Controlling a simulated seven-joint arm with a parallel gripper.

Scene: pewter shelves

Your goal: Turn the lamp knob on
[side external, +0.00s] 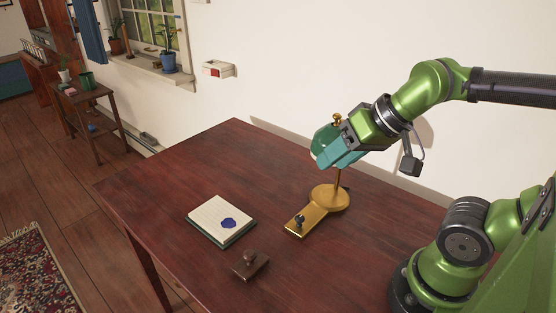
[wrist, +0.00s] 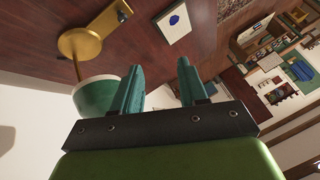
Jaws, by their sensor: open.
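A brass desk lamp with a green shade stands on the dark red table. Its round base (side external: 329,198) has a flat arm reaching forward, with a small dark knob (side external: 299,220) on top. The knob also shows at the upper edge of the wrist view (wrist: 124,9). The lamp's green shade (side external: 323,146) is partly hidden behind my gripper (side external: 338,158). In the wrist view the shade (wrist: 94,97) lies just left of my gripper (wrist: 162,76). My gripper's teal fingers are apart with nothing between them. The gripper is beside the shade, well above the knob.
A notepad (side external: 211,216) with a blue blot lies left of the lamp base on the table (side external: 150,180). A dark wooden blotter (side external: 250,264) lies near the front. The table's left part is clear. A white wall stands behind.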

